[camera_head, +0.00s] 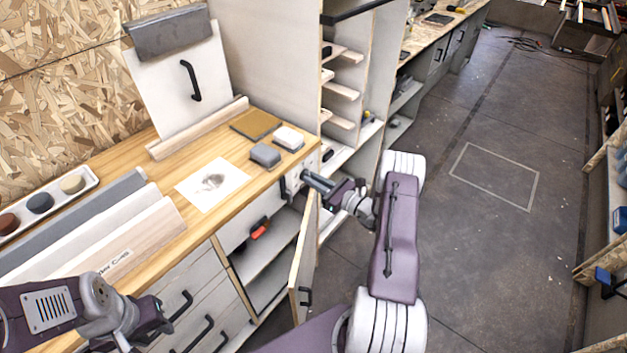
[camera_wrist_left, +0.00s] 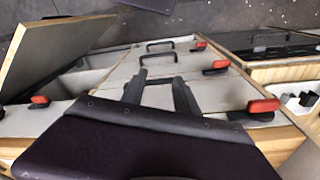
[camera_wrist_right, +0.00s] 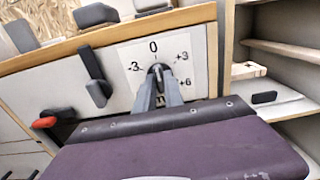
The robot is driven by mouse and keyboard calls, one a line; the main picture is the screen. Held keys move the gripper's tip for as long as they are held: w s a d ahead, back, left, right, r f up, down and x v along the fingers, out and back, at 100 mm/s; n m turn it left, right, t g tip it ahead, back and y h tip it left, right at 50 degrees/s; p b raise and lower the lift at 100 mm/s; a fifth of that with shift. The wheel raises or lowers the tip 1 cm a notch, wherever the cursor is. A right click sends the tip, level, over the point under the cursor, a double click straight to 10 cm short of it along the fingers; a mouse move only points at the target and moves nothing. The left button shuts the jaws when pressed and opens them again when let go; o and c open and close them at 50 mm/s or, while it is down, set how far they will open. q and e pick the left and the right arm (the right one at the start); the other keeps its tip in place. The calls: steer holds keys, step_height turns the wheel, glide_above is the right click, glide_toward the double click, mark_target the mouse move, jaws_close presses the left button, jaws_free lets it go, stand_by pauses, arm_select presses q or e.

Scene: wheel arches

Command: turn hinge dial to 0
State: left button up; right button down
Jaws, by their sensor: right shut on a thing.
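The hinge dial (camera_wrist_right: 157,69) is a small dark knob on a white scale plate (camera_wrist_right: 184,57) marked -3, 0, +3 and +6, on the end face of the wooden-topped bench. My right gripper (camera_wrist_right: 160,82) is shut on the knob, its fingers covering the plate's lower middle. The knob lies just below the 0 mark; its exact pointing direction is hard to tell. In the head view my right gripper (camera_head: 308,178) reaches the bench corner, hiding most of the dial. My left gripper (camera_wrist_left: 159,92) is open and empty above the drawer fronts.
A cabinet door (camera_head: 304,259) stands open below the bench corner. A black handle (camera_wrist_right: 94,78) sticks out left of the scale plate, with a red latch (camera_wrist_right: 44,122) below it. Open shelves (camera_wrist_right: 275,55) lie to the right. The floor (camera_head: 470,250) is clear.

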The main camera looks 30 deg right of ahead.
stand_by(0.5)
steer(key=c, duration=1.4)
jaws_free()
steer(key=shift+c, duration=0.2)
steer(key=v, duration=0.9)
